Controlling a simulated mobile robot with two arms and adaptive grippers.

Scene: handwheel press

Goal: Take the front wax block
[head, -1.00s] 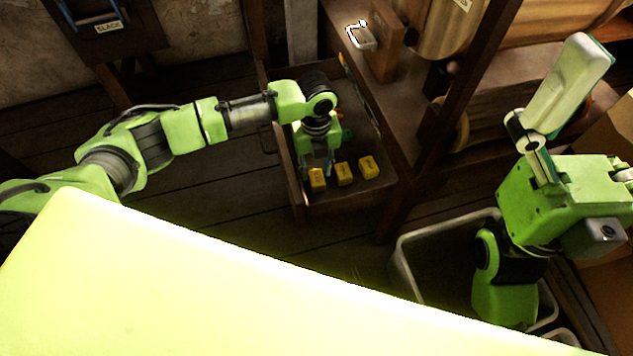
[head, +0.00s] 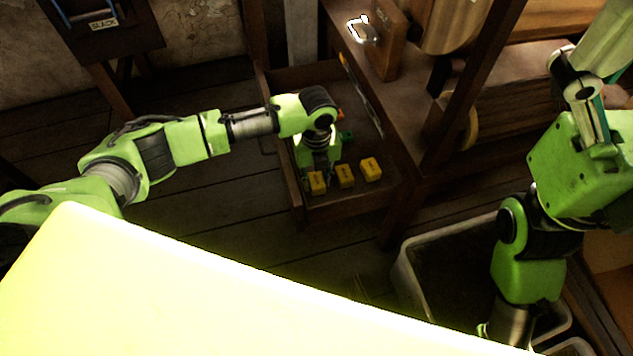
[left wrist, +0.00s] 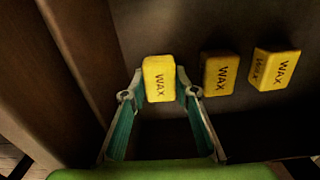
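Three yellow wax blocks stand in a row in an open drawer (head: 345,205). The front wax block (head: 317,183) is the leftmost, nearest the drawer's front panel. The middle block (head: 345,176) and the rear block (head: 371,169) are to its right. My left gripper (head: 316,166) reaches down into the drawer at the front block. In the left wrist view its open fingers (left wrist: 160,76) stand on either side of the front block (left wrist: 158,80); I cannot tell whether they touch it. My right gripper (head: 592,95) is raised at the right, partly cut off, with its opening unclear.
The drawer wall (left wrist: 70,70) runs close to the left finger. The middle block (left wrist: 219,74) is just right of the right finger. Green and orange items lie deeper in the drawer. A pale-rimmed bin (head: 405,265) stands below my right arm.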

